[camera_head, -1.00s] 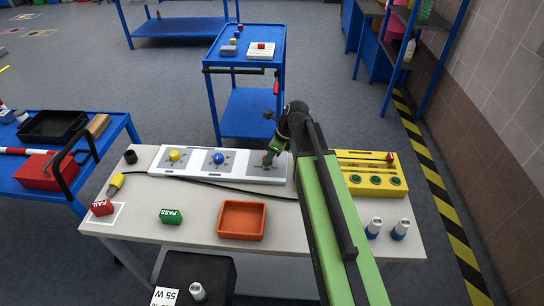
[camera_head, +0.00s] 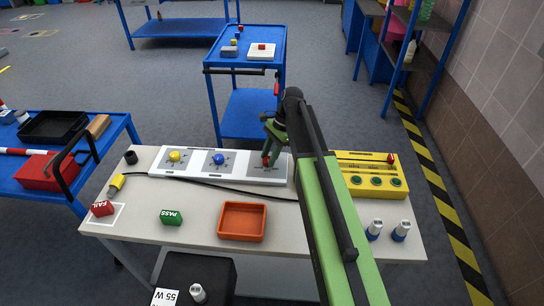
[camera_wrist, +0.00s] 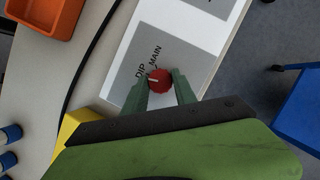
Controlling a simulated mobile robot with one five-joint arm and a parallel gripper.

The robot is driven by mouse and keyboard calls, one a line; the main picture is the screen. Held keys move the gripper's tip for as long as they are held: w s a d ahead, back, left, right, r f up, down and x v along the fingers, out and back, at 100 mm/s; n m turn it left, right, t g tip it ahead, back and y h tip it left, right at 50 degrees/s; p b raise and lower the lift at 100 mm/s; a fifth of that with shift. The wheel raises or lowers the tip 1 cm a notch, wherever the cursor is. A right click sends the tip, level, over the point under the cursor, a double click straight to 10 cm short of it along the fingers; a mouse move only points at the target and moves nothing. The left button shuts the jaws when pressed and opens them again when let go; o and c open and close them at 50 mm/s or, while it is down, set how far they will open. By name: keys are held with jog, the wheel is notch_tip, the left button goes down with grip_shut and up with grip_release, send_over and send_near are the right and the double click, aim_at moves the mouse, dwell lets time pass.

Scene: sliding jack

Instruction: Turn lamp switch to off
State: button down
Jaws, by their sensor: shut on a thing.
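A white switch panel (camera_head: 236,171) lies along the back of the table and carries a yellow knob (camera_head: 174,155), a blue knob (camera_head: 218,158) and a red knob (camera_wrist: 160,82). The red knob sits on a grey plate (camera_wrist: 169,45) with the labels DIP and MAIN. Its white mark points left in the wrist view, near DIP. My gripper (camera_wrist: 162,88) is shut on the red knob, one finger on each side. In the head view my gripper (camera_head: 269,154) is at the panel's right end and partly hides this knob. No OFF label is legible.
A yellow box (camera_head: 368,175) with green buttons stands close to the right of my gripper. An orange tray (camera_head: 241,236), a green PASS block (camera_head: 171,217) and a red FAIL block (camera_head: 102,208) are in front. A black cable (camera_head: 240,190) runs before the panel.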

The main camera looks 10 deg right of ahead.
jog(key=n+g, duration=0.1)
jog(key=n, duration=0.2)
jog(key=n+g+h, duration=0.1)
jog(key=n, duration=0.1)
jog(key=shift+a+n, duration=0.15)
jog(key=shift+n, duration=0.25)
jog(key=shift+h, duration=0.3)
jog(key=c, duration=1)
grip_release()
jog(key=shift+w+r, duration=0.1)
jog(key=shift+r, duration=0.15)
jog(key=p+v, duration=1.6)
jog(key=v, duration=0.1)
jog(key=shift+f, duration=0.1)
